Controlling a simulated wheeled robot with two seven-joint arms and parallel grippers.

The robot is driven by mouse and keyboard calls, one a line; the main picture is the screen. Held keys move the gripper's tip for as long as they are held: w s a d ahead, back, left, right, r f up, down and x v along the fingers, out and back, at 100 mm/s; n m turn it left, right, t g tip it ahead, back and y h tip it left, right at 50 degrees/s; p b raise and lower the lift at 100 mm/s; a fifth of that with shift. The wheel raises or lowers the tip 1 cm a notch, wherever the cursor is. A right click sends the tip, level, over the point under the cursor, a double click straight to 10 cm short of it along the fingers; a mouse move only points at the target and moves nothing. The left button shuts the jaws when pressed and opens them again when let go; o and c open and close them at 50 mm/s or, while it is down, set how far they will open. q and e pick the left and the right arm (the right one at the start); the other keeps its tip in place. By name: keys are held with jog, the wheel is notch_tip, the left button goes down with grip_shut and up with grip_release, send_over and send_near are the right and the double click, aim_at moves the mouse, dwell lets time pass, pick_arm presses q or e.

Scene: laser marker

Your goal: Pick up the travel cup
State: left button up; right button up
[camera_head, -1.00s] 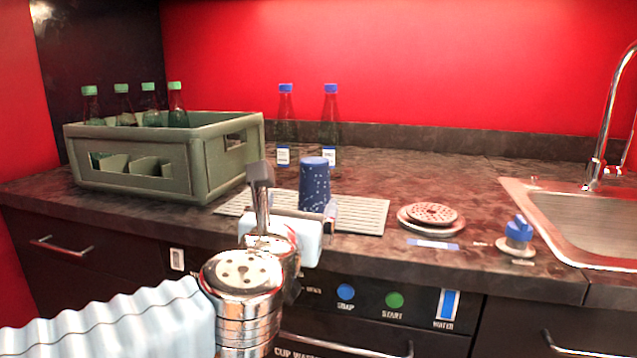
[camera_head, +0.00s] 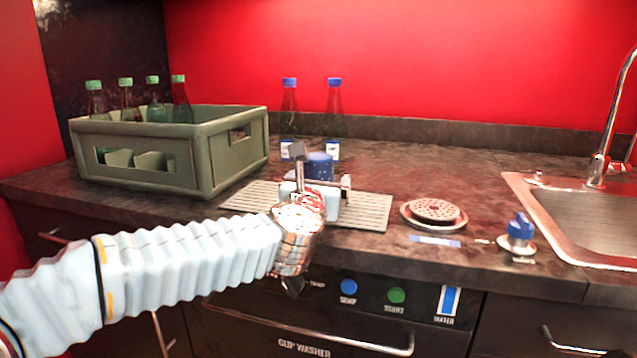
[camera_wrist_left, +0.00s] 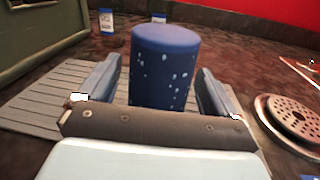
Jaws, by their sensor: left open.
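The travel cup (camera_head: 319,166) is a dark blue cylinder with light speckles, standing upright on the ribbed drain mat (camera_head: 362,212). In the head view my left gripper and wrist hide its lower part. In the left wrist view the cup (camera_wrist_left: 164,65) stands between the two fingers. My left gripper (camera_wrist_left: 160,90) is open, with one finger on each side of the cup and a visible gap at each side. It also shows in the head view (camera_head: 318,190), in front of the cup. My right gripper is not in view.
A grey-green crate (camera_head: 232,158) with several green-capped bottles stands at the left. Two blue-capped bottles (camera_head: 334,105) stand behind the cup. A round perforated plate (camera_head: 435,211), a blue knob (camera_head: 520,229) and a sink (camera_head: 580,215) are at the right.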

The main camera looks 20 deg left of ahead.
pick_arm(q)
jog(key=shift+c, duration=0.4)
jog(key=c, duration=1.2)
